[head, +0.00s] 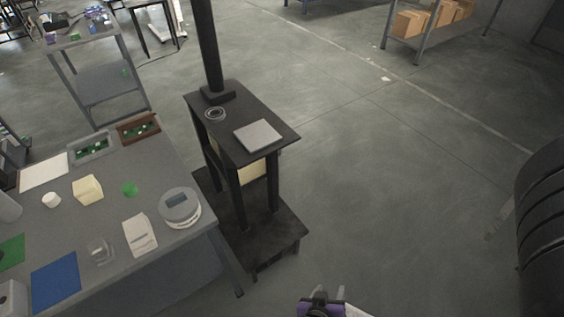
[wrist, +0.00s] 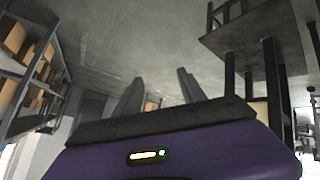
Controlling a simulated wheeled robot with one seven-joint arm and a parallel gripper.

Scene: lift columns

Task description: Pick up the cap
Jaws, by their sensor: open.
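No object is clearly recognisable as the cap. A small white round piece (head: 51,200) stands on the grey table at the left, and a flat green disc (head: 129,189) lies to its right; I cannot tell whether either is the cap. My gripper (head: 328,294) shows at the bottom edge of the head view, over the floor to the right of the table and well apart from it. In the wrist view my gripper (wrist: 160,92) has its two grey fingers spread apart with nothing between them.
The grey table (head: 160,165) holds a yellow block (head: 87,189), a round scale (head: 180,207), a clear beaker (head: 101,250) and a blue mat (head: 56,282). A black stand (head: 263,107) with a column is beside it. Open floor (head: 400,190) lies to the right.

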